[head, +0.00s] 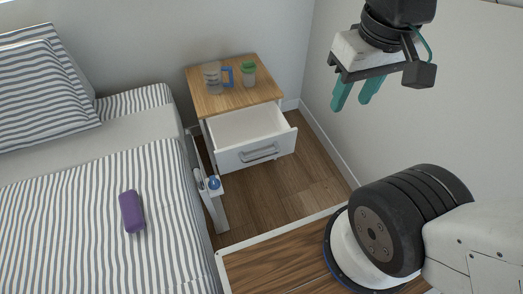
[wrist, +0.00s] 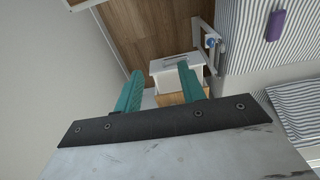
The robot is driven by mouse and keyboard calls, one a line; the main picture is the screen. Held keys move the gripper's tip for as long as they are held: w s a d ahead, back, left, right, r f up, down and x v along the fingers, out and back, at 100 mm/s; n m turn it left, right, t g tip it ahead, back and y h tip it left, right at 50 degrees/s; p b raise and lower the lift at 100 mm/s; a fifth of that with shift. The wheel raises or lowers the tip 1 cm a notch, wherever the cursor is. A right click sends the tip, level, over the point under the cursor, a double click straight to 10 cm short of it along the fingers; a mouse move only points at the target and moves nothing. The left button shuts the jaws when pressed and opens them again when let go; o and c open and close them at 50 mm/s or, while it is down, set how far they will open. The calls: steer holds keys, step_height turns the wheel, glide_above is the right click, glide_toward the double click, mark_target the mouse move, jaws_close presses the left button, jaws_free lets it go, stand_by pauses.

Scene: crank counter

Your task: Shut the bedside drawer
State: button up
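The bedside drawer (head: 259,151) has a white front with a grey bar handle (head: 260,153). It is pulled well out of the bedside table (head: 220,97), which has a wooden top, and its inside looks empty. My gripper (head: 356,107) is in the air at the upper right of the head view, apart from the drawer. Its two teal fingers are spread with nothing between them. In the wrist view, the fingers (wrist: 160,92) point toward the drawer front (wrist: 178,63), which is partly hidden behind one finger.
A clear mug (head: 213,77) with a blue handle and a green-topped cup (head: 248,74) stand on the table. The striped bed (head: 90,215) lies left, with a purple roll (head: 131,211) on it. A white bed rail (head: 217,209) stands close to the drawer's left. Wooden floor (head: 284,187) is clear before the drawer.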

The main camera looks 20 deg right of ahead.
steer(key=shift+w+d+f, duration=0.1)
steer(key=shift+w+f, duration=0.05)
steer(key=shift+f, duration=0.2)
steer(key=c, duration=0.5)
steer(key=d+f+g, duration=0.1)
steer(key=w+f+g, duration=0.1)
steer(key=f, duration=0.1)
steer(key=w+d+f+g, duration=0.1)
steer(key=shift+w+d+f+m, duration=0.25)
steer(key=shift+d+f+m, duration=0.05)
steer(key=shift+f+m, duration=0.1)
jaws_close()
steer(key=w+d+f+n+h, duration=0.1)
steer(key=w+d+f, duration=0.25)
steer(key=f, duration=0.35)
steer(key=w+d+f+n, duration=0.2)
steer(key=w+d+f, duration=0.15)
steer(key=f, duration=0.25)
steer(key=w+d+f+n+h, duration=0.1)
steer(key=w+d+f, duration=0.25)
steer(key=f, duration=0.35)
steer(key=n+t+y, duration=0.7)
steer(key=n+t, duration=0.1)
steer(key=n, duration=0.6)
glide_toward(266, 143)
steer(key=x, duration=0.4)
steer(key=shift+s+a+f, duration=0.1)
steer(key=shift+s+f, duration=0.15)
steer(key=shift+s, duration=0.1)
steer(key=shift+w, duration=0.6)
